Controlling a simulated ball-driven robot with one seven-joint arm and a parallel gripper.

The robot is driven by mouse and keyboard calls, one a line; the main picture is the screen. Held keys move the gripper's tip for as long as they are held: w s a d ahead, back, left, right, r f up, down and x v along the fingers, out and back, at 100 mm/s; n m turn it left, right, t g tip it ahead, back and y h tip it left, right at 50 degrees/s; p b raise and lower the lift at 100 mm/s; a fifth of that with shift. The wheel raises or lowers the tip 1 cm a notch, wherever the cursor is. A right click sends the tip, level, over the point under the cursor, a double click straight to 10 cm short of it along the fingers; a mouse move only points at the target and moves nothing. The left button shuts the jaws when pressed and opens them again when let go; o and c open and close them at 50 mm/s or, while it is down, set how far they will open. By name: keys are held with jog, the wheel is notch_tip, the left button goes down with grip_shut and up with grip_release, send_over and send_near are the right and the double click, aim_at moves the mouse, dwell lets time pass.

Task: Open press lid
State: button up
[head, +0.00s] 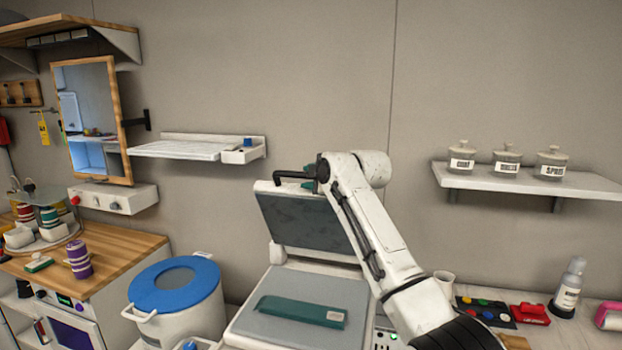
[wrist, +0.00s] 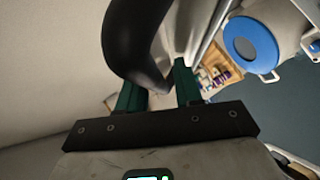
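The press (head: 250,325) stands at the bottom middle in the head view, with a grey flat bed. Its lid (head: 310,222) is raised and tilted steeply back, its dark grey underside facing me. A black bent handle (head: 292,176) sticks out at the lid's top edge. My gripper (head: 312,184) is at this handle, partly hidden by my arm. In the wrist view the thick black handle (wrist: 130,45) runs down between my two green fingers (wrist: 160,88), which appear closed on it; the exact contact is partly hidden. A folded green cloth-like piece (head: 300,311) lies on the bed.
A white bucket with a blue lid (head: 175,284) stands left of the press. A small wall shelf (head: 190,150) is behind the lid's left side. A shelf with jars (head: 530,182) is at right. A bottle (head: 568,288) and small items stand on the right counter.

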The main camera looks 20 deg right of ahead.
jog(key=shift+o, duration=0.5)
jog(key=shift+s, duration=0.15)
jog(key=b+v, duration=0.3)
jog(key=v, duration=0.7)
jog(key=shift+s, duration=0.25)
